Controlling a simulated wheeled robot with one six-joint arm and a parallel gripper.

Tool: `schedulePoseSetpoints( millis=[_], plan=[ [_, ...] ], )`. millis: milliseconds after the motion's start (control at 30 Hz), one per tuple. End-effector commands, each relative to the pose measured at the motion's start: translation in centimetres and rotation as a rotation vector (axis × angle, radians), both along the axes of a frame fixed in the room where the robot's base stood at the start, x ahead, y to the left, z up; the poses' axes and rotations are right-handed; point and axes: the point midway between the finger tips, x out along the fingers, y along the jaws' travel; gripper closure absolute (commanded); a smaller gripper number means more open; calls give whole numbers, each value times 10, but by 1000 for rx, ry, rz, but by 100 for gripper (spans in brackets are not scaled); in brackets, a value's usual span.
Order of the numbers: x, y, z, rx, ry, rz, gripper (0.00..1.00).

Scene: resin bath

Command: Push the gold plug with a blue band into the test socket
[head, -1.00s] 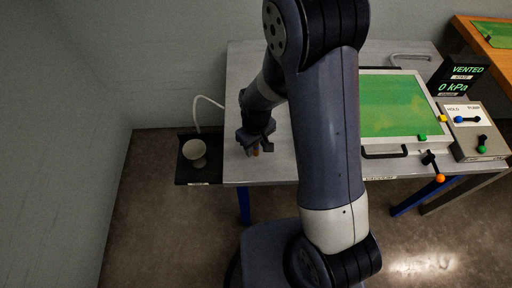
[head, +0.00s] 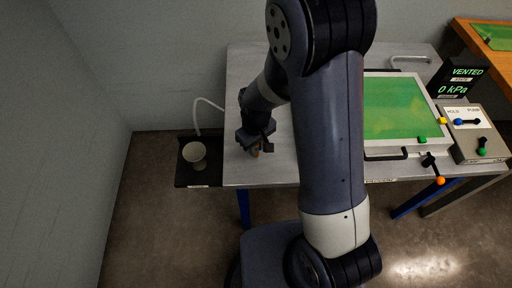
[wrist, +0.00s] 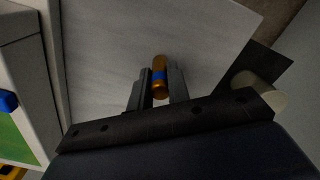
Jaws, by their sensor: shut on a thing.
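The gold plug with a blue band (wrist: 159,76) is between the two fingers of my gripper (wrist: 157,92) in the wrist view, and the fingers are shut on it. In the head view my gripper (head: 256,147) is over the left front part of the grey table, and only a small gold-orange bit of the plug (head: 255,153) shows below it. I cannot tell whether the plug touches the table. The test socket cannot be made out in either view; my arm hides part of the table.
A cream cup (head: 195,154) stands on a dark shelf (head: 183,176) left of the table (head: 238,72). A green-windowed chamber (head: 402,106), a control box (head: 474,146) with levers and a display reading VENTED, 0 kPa (head: 464,78) stand at right.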

Motion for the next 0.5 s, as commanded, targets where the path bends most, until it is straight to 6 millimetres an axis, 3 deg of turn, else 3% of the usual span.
schedulePoseSetpoints(
  millis=[500],
  plan=[
    [2,0,81,2,-5,-4,100]
  ],
)
